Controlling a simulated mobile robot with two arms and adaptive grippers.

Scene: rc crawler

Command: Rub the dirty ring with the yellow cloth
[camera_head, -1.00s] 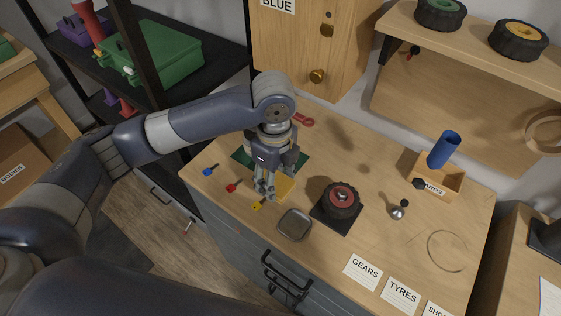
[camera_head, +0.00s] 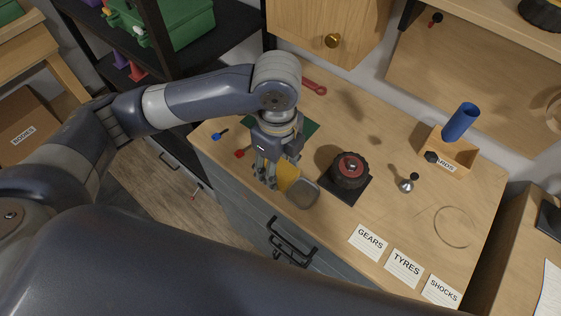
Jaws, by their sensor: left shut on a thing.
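The yellow cloth (camera_head: 287,174) is in my left gripper (camera_head: 268,180), above the near left part of the workbench. Its visible part sticks out to the right of the fingers, close to a shallow grey dish. My left gripper points down and is shut on the cloth; the fingers hide part of it. The dirty ring (camera_head: 436,227) is a thin dark circle on the wooden top at the right, well away from the gripper. Nothing covers it. My right gripper is not in view.
The grey dish (camera_head: 301,194) lies beside the cloth. A black and red wheel on a dark pad (camera_head: 353,193) and a silver ball-ended part (camera_head: 407,185) stand between gripper and ring. A wooden box (camera_head: 457,160) holds a blue cylinder. Labels (camera_head: 403,267) line the front edge.

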